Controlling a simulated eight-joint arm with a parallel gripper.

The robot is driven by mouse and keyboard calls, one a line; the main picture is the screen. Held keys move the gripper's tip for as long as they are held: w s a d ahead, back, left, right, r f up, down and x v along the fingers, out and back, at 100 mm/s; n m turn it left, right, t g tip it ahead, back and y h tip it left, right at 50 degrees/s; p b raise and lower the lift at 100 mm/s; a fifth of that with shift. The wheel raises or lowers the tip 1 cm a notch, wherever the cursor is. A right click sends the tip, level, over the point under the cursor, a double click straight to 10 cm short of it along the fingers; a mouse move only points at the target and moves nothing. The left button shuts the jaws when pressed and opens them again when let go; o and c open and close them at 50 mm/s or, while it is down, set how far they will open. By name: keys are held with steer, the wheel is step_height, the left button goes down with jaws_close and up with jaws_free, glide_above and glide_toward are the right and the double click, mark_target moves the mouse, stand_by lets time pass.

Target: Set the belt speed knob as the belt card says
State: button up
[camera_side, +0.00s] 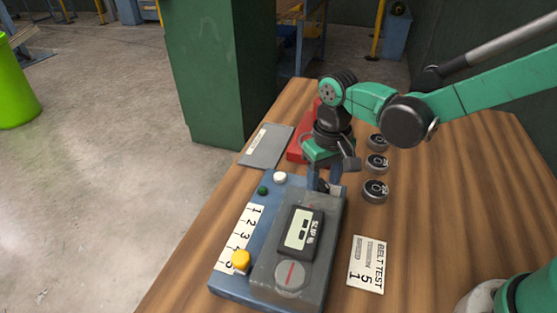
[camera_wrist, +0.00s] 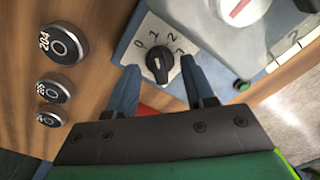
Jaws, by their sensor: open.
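The black belt speed knob (camera_wrist: 157,62) sits on a pale dial plate marked 0, 1, 2, 3 on the blue-grey console (camera_wrist: 205,35). Which number it points at is too small to tell surely. My gripper (camera_wrist: 157,75) is open, with one finger on each side of the knob; I cannot tell whether they touch it. In the side view my gripper (camera_side: 327,183) is down at the far end of the console (camera_side: 262,285), hiding most of the knob. The belt card (camera_side: 368,265) lies on the table right of the console, reading BELT TEST with a 5 and a 1.
The console also bears a slip display (camera_side: 301,232), a round dial with a red line (camera_side: 291,276), a yellow slider cap (camera_side: 241,261) and a green button (camera_side: 262,190). Several round weights (camera_side: 375,191) stand right of my gripper. A grey plate (camera_side: 267,146) and red object (camera_side: 303,143) lie behind.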

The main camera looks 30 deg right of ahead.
mark_target(324, 183)
steer(key=shift+r, duration=2.8)
steer(key=shift+s+d+r, duration=0.1)
steer(key=shift+d, duration=0.05)
steer(key=s+d+r+t, duration=0.3)
steer(key=s+d+t, duration=0.3)
steer(key=d+t, duration=0.1)
steer(key=shift+s+d+r, duration=0.15)
steer(key=shift+d, duration=0.75)
